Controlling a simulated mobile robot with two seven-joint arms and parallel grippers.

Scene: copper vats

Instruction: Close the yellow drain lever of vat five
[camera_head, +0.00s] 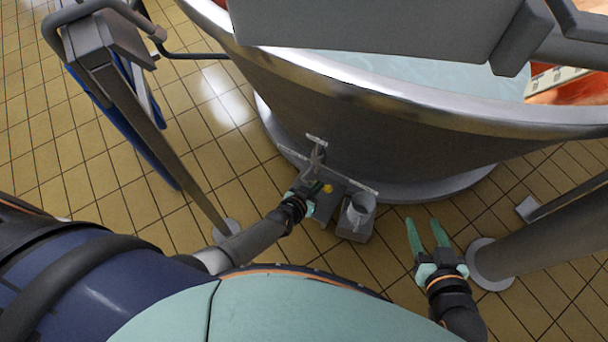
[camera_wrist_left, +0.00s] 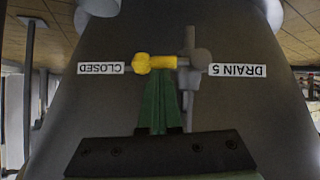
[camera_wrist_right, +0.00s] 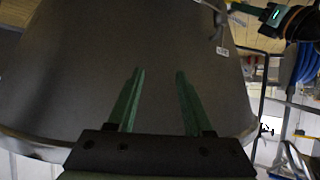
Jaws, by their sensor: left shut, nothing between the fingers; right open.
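The yellow drain lever (camera_wrist_left: 165,62) lies level in the left wrist view, its knob end beside the "CLOSED" label (camera_wrist_left: 101,68). The "DRAIN 5" label (camera_wrist_left: 238,70) is on the opposite side of the grey valve. My right gripper (camera_head: 423,221) is open and empty, over the floor to the right of the valve.
A grey floor box with a round cup (camera_head: 360,208) stands just right of the lever. A grey post (camera_head: 540,245) is near my right gripper. A slanted grey post (camera_head: 165,155) with blue hose stands left. A grey block (camera_head: 375,25) overhangs the vat.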

